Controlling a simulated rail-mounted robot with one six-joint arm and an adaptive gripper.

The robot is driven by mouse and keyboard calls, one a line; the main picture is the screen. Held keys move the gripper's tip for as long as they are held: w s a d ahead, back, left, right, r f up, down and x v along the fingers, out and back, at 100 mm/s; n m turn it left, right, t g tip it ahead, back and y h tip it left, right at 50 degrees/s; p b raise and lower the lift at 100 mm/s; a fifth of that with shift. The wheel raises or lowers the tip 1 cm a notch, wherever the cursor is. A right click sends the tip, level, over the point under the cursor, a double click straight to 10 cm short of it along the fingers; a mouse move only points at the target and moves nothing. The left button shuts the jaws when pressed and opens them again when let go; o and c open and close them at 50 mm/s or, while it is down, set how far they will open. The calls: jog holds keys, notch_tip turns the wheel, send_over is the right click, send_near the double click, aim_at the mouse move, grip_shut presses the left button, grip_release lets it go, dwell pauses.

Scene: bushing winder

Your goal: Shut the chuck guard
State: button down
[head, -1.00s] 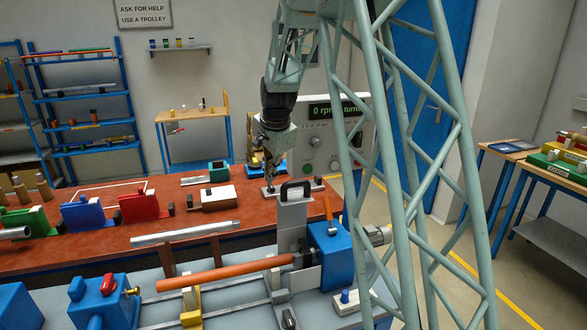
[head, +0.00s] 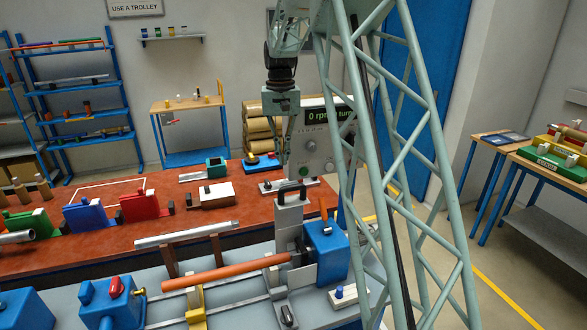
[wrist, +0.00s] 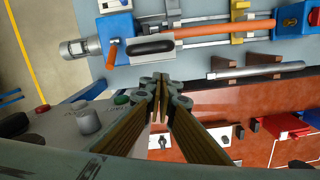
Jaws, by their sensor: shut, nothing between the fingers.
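The chuck guard is a grey plate (head: 290,218) with a black handle (head: 292,196) at its top. It stands upright beside the blue headstock (head: 326,252), at the right end of an orange rod (head: 228,271). In the wrist view the black handle (wrist: 152,47) shows near the top middle, apart from my fingertips. My gripper (wrist: 160,84) is shut and empty. In the head view my gripper (head: 283,152) hangs above and beyond the handle, its fingertips hard to make out. The chuck is largely hidden by the guard and headstock.
The control box (head: 322,140) with dials stands close beside my gripper. A grey bar (head: 187,235) lies on supports along the red-brown bench (head: 100,248). A blue tailstock (head: 112,303) stands at the rod's left end. The space above the machine is open.

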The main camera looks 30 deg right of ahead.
jog(key=shift+s+d+r+n+g+p, duration=0.25)
jog(key=shift+s+r+n+p, duration=0.1)
jog(key=shift+r+n, duration=0.25)
jog(key=shift+s+d+r+n+g+p, duration=0.2)
jog(key=shift+r+n+g+p, duration=0.15)
jog(key=shift+r, duration=0.35)
jog(key=shift+s+d+r+n+g+p, duration=0.25)
jog(key=shift+s+r+n+p, duration=0.1)
jog(key=shift+r+n, duration=0.25)
jog(key=shift+s+a+f+p, duration=0.1)
jog(key=shift+s+f, duration=0.15)
jog(key=shift+f, duration=1.4)
jog(key=shift+s+a+f+p, duration=0.15)
jog(key=shift+s+f, duration=0.15)
jog(key=shift+f, duration=1.3)
jog(key=shift+s+d+f+p, duration=0.1)
jog(key=shift+s+f, duration=0.15)
jog(key=shift+f, duration=1.4)
jog(key=shift+s+f+b, duration=0.1)
jog(key=shift+s+b, duration=0.15)
jog(key=shift+b, duration=0.15)
jog(key=shift+s+a+t, duration=0.15)
jog(key=shift+s+t, duration=0.05)
jog(key=shift+t, duration=0.15)
